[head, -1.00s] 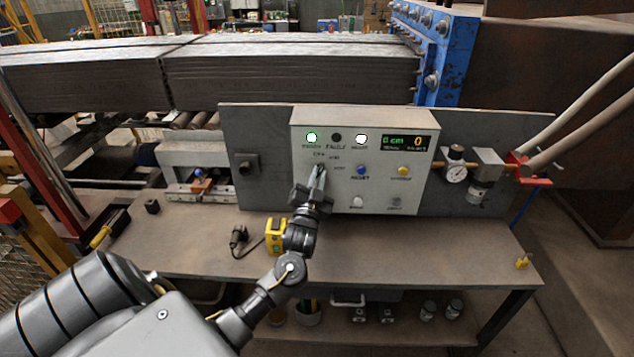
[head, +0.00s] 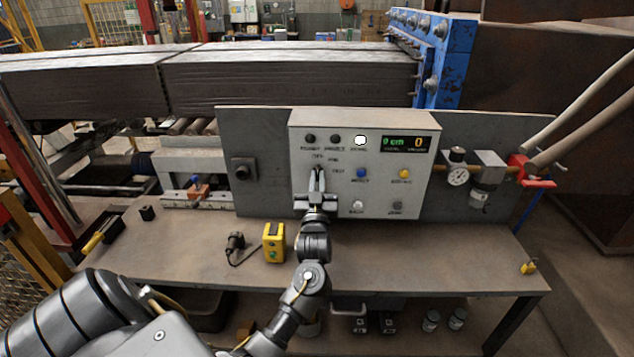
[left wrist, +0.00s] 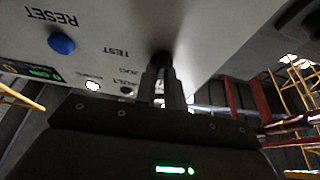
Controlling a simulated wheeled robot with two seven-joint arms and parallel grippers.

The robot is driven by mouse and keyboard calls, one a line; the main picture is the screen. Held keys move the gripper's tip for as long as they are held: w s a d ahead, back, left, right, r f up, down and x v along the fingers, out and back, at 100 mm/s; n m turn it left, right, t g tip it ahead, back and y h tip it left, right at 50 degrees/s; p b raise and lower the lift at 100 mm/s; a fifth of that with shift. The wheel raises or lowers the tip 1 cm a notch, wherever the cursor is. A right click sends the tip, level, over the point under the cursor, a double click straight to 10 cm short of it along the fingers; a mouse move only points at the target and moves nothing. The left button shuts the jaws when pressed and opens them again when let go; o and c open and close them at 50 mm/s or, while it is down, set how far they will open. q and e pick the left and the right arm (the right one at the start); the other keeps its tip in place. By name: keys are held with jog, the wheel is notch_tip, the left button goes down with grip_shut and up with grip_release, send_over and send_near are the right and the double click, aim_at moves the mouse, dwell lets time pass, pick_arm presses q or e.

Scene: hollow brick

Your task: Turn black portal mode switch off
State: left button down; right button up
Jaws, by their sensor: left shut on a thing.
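The light grey control box (head: 385,200) stands upright at the back of the bench. In the left wrist view the two fingers (left wrist: 161,85) close around the dark knob. The switch's exact angle is hidden. My right gripper is not in view.
A blue button (head: 361,173), a yellow button (head: 404,173) and a white button (head: 358,205) sit right of the switch. One white lamp (head: 360,140) is lit; two lamps left of it are dark. A yellow box (head: 274,243) stands on the bench.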

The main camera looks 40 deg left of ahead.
pick_arm(q)
jog(key=c, duration=1.5)
grip_release()
jog(key=b+v, duration=0.3)
jog(key=v, duration=0.7)
jog(key=shift+s+d+f, duration=0.1)
jog(key=shift+s+d, duration=0.1)
jog(key=shift+s, duration=0.15)
